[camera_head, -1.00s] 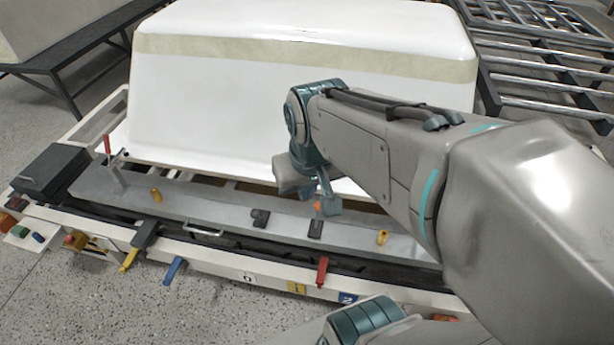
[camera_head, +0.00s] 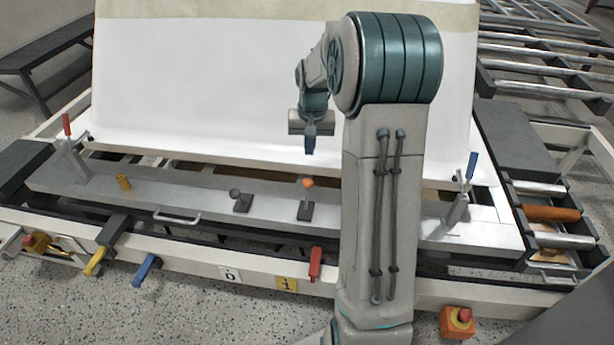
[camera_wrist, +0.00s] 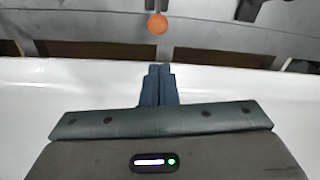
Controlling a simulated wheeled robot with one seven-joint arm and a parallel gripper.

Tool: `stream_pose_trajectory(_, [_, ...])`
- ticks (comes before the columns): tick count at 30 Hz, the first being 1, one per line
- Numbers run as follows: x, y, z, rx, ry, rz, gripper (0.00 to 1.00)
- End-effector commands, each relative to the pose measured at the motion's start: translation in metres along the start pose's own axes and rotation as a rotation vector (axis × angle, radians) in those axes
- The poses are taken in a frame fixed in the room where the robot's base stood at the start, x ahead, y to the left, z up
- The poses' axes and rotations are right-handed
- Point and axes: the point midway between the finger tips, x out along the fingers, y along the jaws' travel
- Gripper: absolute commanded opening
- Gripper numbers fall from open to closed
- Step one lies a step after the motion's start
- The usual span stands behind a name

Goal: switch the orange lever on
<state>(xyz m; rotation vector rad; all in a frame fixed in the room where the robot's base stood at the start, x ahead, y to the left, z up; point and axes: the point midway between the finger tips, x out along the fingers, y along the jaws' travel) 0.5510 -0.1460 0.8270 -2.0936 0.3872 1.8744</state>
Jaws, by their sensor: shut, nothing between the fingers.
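In the wrist view the orange knob (camera_wrist: 157,25) is at the top centre, beyond the fingertips (camera_wrist: 160,67). The fingers are closed together and empty.
A dark-knobbed lever (camera_head: 236,195) stands left of the orange one. Labels 0 (camera_head: 230,275) and 1 (camera_head: 286,284) are on the front beam, near a red handle (camera_head: 315,264). A blue-handled clamp (camera_head: 468,170) is at right.

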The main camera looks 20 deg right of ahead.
Motion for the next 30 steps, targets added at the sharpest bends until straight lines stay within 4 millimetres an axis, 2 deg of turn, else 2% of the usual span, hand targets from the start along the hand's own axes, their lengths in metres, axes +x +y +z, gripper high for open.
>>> stream_pose_trajectory(11, [0.003, 0.0, 0.0, 0.0, -0.001, 0.0, 0.0])
stream_pose_trajectory(17, [0.029, 0.0, 0.001, 0.001, -0.005, 0.0, 0.0])
stream_pose_trajectory(24, [0.074, 0.0, 0.001, 0.0, -0.004, 0.0, 0.0])
stream_pose_trajectory(30, [0.095, 0.0, 0.0, 0.0, -0.002, 0.0, 0.0])
